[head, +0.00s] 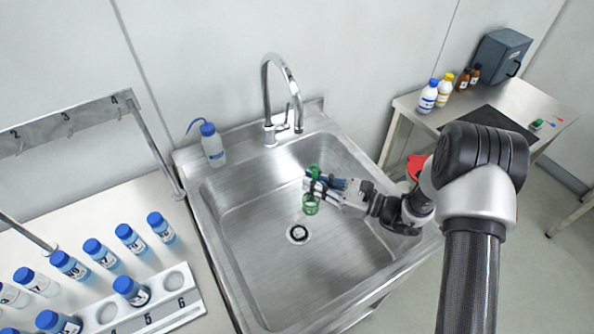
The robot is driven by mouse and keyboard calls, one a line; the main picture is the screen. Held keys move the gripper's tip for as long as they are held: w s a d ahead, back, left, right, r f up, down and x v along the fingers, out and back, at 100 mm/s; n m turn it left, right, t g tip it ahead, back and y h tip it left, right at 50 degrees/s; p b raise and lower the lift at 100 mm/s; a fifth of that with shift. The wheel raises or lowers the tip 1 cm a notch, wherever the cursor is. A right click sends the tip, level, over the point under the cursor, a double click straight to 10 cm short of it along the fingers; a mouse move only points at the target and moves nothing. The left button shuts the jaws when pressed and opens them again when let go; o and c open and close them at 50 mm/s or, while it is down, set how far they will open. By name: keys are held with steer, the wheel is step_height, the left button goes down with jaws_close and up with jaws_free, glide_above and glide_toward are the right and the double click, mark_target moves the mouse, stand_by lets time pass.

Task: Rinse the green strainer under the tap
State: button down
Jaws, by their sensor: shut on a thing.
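The green strainer (311,207) is a small green piece held over the sink basin, with parts showing above and below my fingers. My gripper (317,188) is shut on it and reaches in from the right. The fingers hide the strainer's middle. The steel sink (250,262) has a round drain (297,234) below and left of the strainer in the picture. The tall curved tap (283,95) stands at the sink's back edge, its spout end above and behind the strainer in the picture. I cannot make out any water running.
A wash bottle (212,146) stands at the sink's back left corner. Several blue-capped bottles (101,252) and a numbered rack (165,314) fill the left counter. A side table (408,104) at right holds bottles and a dark box (500,57).

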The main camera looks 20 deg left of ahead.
steer(key=s+d+r+p, duration=0.3)
steer(key=r, duration=0.1)
steer(key=shift+s+d+p, duration=0.15)
steer(key=shift+s+p, duration=0.25)
stand_by(0.4)
steer(key=shift+d, duration=0.1)
stand_by(0.4)
